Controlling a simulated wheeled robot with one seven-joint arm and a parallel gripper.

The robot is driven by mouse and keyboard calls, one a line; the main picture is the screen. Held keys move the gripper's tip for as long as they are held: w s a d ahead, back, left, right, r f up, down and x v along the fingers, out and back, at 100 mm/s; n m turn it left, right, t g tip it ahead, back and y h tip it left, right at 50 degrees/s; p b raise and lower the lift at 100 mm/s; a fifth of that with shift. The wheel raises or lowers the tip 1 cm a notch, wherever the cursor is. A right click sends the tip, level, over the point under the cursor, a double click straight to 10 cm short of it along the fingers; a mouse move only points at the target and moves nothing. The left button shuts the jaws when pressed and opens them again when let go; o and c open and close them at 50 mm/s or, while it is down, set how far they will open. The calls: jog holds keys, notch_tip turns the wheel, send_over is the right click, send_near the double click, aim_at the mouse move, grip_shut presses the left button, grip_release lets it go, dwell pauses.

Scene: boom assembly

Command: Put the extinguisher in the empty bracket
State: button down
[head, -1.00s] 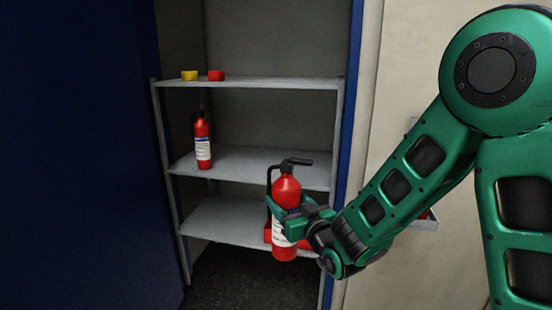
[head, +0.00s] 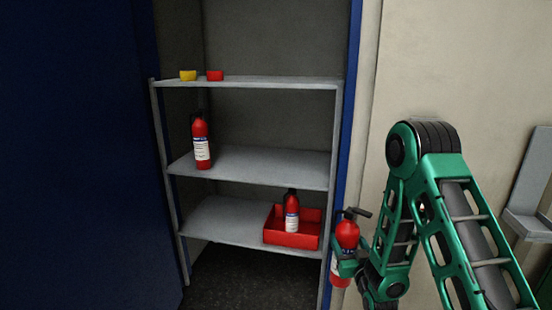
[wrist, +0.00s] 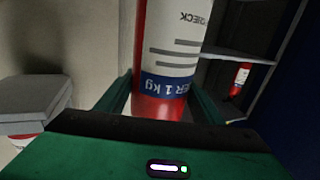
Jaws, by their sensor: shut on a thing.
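My gripper (head: 346,268) is shut on a red fire extinguisher (head: 347,234) with a black handle and a white label. It holds the extinguisher about upright, to the right of the shelf unit. In the wrist view the extinguisher (wrist: 168,45) stands between the two green fingers, its label upside down in the picture. A grey bracket-like holder (head: 529,222) with a back plate and ledge is on the wall at the right edge. It is cut off by the frame, and I cannot tell whether it is empty.
A shelf unit (head: 262,84) stands in a blue-edged recess. One extinguisher (head: 201,143) is on its middle shelf; another (head: 291,212) stands in a red tray (head: 283,241) on the lower shelf. Yellow (head: 188,76) and red (head: 215,76) pieces lie on top. A grey block-like thing (wrist: 33,103) shows in the wrist view.

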jog(key=s+d+f+m+h, duration=0.1)
jog(key=d+f, duration=0.4)
jog(key=d, duration=0.1)
jog(key=shift+h, duration=0.3)
jog(key=shift+a, duration=0.1)
